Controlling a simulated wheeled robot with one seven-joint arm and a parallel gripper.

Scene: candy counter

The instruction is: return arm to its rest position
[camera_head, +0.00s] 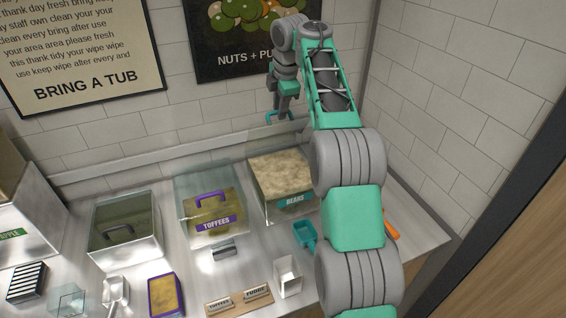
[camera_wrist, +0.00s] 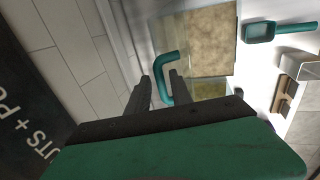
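My gripper (camera_head: 283,106) hangs high at the back of the counter, near the tiled wall and below the nuts poster. In the wrist view its two dark fingers (camera_wrist: 160,88) stand apart, so it is open. A teal handle (camera_wrist: 168,68) lies just beyond and between the fingertips; it also shows below my gripper in the head view (camera_head: 281,117). I cannot tell whether a finger touches it. A clear panel shows faintly near this handle, behind the beans bin (camera_head: 294,204). The bin's pale contents are visible from above. My arm reaches over the counter's right side.
A teal scoop (camera_head: 306,236) lies in front of the beans bin. The toffees bin (camera_head: 215,225) has a purple handle. A dark-handled bin (camera_head: 124,250), a metal scoop (camera_head: 116,292), a small tub (camera_head: 288,275) and an orange item (camera_head: 391,228) also occupy the counter. The right wall is close.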

